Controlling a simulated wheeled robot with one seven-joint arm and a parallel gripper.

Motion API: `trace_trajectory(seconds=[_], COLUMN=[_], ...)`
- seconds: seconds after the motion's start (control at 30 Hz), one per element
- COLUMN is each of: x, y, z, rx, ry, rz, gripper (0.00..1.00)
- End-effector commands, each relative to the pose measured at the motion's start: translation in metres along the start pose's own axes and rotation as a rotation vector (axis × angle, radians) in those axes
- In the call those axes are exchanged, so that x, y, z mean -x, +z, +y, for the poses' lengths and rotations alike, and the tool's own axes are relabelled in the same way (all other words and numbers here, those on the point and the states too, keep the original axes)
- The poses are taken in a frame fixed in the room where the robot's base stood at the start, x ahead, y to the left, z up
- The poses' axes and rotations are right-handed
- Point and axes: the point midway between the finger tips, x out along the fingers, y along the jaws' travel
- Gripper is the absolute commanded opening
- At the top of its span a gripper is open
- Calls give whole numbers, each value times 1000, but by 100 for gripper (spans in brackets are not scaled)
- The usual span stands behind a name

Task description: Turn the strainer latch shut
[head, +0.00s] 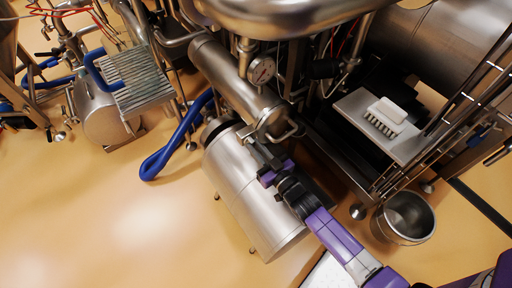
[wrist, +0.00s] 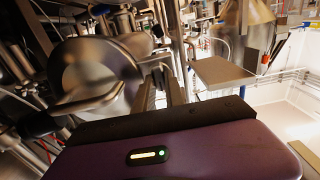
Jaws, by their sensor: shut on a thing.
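The strainer looks like the slanted steel cylinder (head: 236,82) in the middle of the head view; its round end (wrist: 92,75) seems to fill the left of the wrist view. The latch looks like the bent metal handle (head: 285,130) at the cylinder's lower end, and it also shows in the wrist view (wrist: 155,62). My gripper (head: 262,158) reaches up to this handle from below right and is shut on it. The fingers hide part of the handle, so its exact angle and seating cannot be told.
A large steel drum (head: 245,195) lies just below my gripper. A pressure gauge (head: 261,70) and pipes crowd above. A blue hose (head: 178,140) loops to the left. A steel bucket (head: 405,218) and a shelf with a white brush (head: 386,116) are at right. Open floor lies lower left.

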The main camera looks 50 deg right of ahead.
Motion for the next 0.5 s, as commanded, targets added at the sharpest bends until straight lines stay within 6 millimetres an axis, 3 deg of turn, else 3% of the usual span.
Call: trace_trajectory(seconds=[0.13, 0.17, 0.2, 0.5], x=[1, 1, 1, 2], y=[1, 1, 1, 0], z=[0, 0, 0, 0], rx=[0, 0, 0, 0], ry=[0, 0, 0, 0], rz=[-1, -1, -1, -1], gripper=[0, 20, 24, 24])
